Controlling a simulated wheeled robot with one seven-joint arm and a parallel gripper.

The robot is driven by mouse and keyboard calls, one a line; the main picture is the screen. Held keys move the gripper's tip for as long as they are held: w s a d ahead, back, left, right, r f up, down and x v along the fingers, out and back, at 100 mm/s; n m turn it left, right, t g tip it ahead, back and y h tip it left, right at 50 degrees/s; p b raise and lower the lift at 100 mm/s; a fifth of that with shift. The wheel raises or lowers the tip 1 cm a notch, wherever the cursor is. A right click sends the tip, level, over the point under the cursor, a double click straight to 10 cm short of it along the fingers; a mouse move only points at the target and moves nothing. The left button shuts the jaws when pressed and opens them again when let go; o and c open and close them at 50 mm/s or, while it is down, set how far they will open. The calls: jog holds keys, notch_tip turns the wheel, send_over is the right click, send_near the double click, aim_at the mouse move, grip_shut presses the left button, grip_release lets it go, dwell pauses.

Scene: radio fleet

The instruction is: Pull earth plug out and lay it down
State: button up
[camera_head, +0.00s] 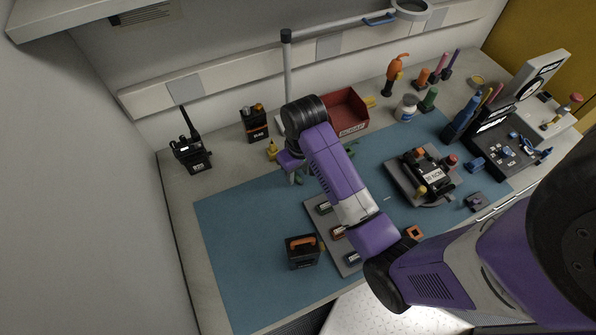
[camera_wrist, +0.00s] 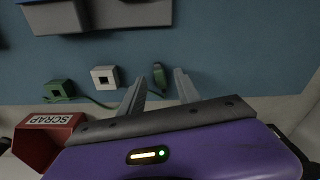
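In the wrist view a dark green plug (camera_wrist: 161,75) lies on the blue mat, apparently between the fingertips of my gripper (camera_wrist: 158,82). The fingers are spread with gaps on both sides of the plug, and they seem to hold nothing. A green block with a square hole (camera_wrist: 58,89) is at left, with a green lead running right from it until my gripper hides it. A white block with a square hole (camera_wrist: 105,77) is between the two. In the head view my gripper (camera_head: 294,179) points down at the mat's back edge; the plug is hard to make out there.
A red SCRAP bin (camera_head: 345,112) stands behind my arm; it also shows in the wrist view (camera_wrist: 45,140). Radios (camera_head: 190,148) stand at the back left. A board with several modules (camera_head: 317,215) and a radio on a plate (camera_head: 428,178) lie on the mat (camera_head: 235,225), whose left side is clear.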

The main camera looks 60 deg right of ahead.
jog(key=r, duration=0.3)
jog(key=r+p, duration=0.1)
jog(key=r, duration=0.2)
jog(key=shift+s+a+r, duration=0.1)
jog(key=shift+s+r, duration=0.1)
jog(key=shift+r+p, duration=0.6)
jog(key=shift+r, duration=0.05)
